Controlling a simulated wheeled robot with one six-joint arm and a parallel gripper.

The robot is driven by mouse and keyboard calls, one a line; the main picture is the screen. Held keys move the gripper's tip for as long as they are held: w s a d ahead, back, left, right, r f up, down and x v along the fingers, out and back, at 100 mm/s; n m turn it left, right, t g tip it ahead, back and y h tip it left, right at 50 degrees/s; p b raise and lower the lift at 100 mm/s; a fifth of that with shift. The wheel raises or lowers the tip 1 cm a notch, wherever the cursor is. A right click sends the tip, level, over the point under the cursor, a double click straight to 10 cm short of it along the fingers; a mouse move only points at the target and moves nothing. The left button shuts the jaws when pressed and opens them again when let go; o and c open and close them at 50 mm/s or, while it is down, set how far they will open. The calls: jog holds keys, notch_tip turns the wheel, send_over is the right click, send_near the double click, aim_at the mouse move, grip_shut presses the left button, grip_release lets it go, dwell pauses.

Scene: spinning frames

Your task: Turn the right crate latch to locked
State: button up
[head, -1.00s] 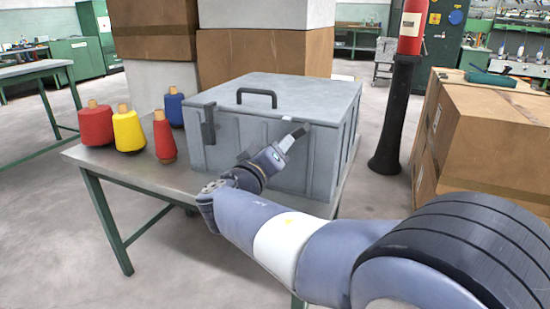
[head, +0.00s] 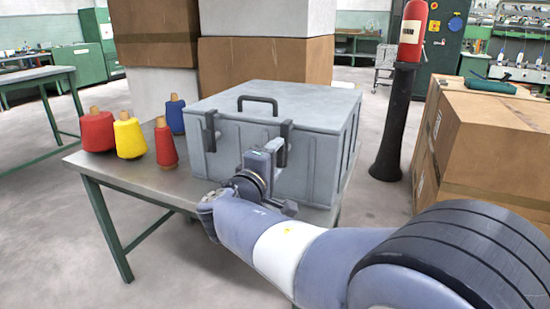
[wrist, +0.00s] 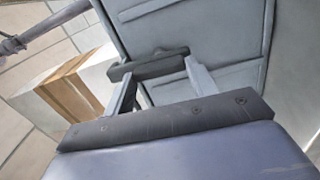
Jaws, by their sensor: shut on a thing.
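The grey crate (head: 237,137) stands shut on the table, with a black handle on its lid. Its right latch (head: 287,134) is a dark bar at the right of the front face, now hanging about upright, like the left latch (head: 209,131). My gripper (head: 278,150) is at the front face, shut on the right latch. In the wrist view, the two pale fingers of my gripper (wrist: 163,84) stand on either side of the dark latch bar (wrist: 150,65). The latch's lower part is partly hidden by my gripper in the head view.
Red, yellow and blue thread cones (head: 129,136) stand on the table (head: 185,187) left of the crate. Cardboard boxes (head: 490,135) are at the right, and a black post with a red extinguisher (head: 412,32) stands behind. Bare floor lies between.

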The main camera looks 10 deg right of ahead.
jog(key=shift+n, duration=0.3)
dwell(0.4)
jog(key=o, duration=1.4)
jog(key=p+v, duration=0.2)
jog(key=v, duration=0.9)
jog(key=shift+w+d, duration=0.1)
jog(key=shift+w, duration=0.05)
jog(key=b+x, duration=0.2)
jog(key=x, duration=0.8)
jog(key=shift+w+d, duration=0.2)
jog(key=shift+w, duration=0.05)
